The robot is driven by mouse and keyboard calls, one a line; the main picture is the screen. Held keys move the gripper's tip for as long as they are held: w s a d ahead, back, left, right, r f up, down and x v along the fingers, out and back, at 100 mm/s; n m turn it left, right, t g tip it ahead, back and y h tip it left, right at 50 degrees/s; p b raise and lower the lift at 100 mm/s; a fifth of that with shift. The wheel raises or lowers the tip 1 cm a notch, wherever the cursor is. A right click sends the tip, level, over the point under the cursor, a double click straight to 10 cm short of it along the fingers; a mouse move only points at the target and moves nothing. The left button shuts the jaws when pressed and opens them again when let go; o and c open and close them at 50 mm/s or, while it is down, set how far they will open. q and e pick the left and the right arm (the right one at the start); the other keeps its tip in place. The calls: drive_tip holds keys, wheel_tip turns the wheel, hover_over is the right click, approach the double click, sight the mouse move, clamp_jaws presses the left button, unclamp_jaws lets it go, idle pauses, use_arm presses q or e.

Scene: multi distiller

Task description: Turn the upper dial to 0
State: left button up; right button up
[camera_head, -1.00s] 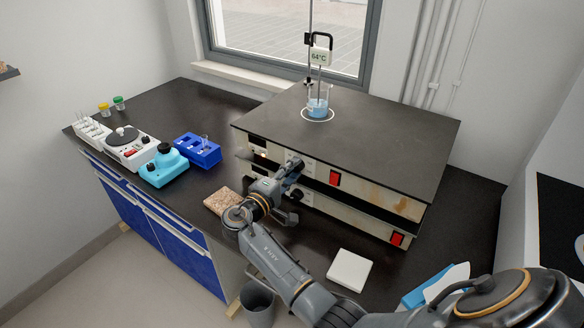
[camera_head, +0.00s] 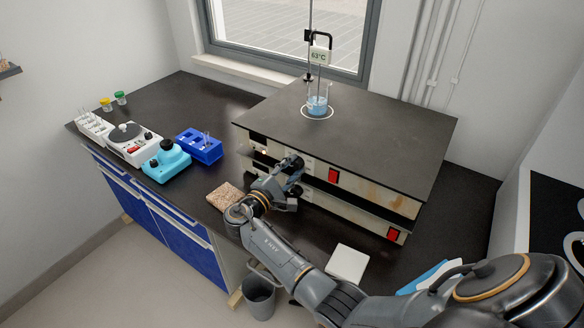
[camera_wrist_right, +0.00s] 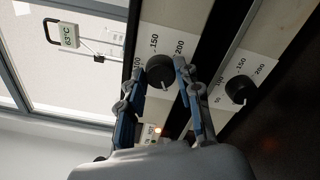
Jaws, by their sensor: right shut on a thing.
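The upper dial (camera_wrist_right: 161,68) is a round black knob on the cream front panel of the upper hotplate (camera_head: 360,188). In the right wrist view it sits between the fingertips of my right gripper (camera_wrist_right: 161,76), which is shut on it. A small pale mark on the dial faces toward the gripper, away from the printed 150. Labels 100, 150 and 200 show beside it. The lower dial (camera_wrist_right: 240,89) is apart from the fingers. In the head view my right gripper hides much of the dial area. My left gripper is not in view.
A beaker of blue liquid (camera_head: 317,105) stands on the upper hotplate, under a thermometer display (camera_head: 320,56) reading 63°C. A cork-coloured block (camera_head: 224,196) and a white slab (camera_head: 347,264) lie on the dark bench. Blue racks and small devices stand at left.

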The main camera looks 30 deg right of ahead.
drive_tip(key=shift+d+r, duration=0.1)
drive_tip(key=shift+r, duration=0.05)
drive_tip(key=o, duration=1.1)
drive_tip(key=shift+w, duration=0.1)
drive_tip(key=shift+c, duration=0.2)
drive_tip(key=shift+o, duration=0.5)
drive_tip(key=v, duration=1.2)
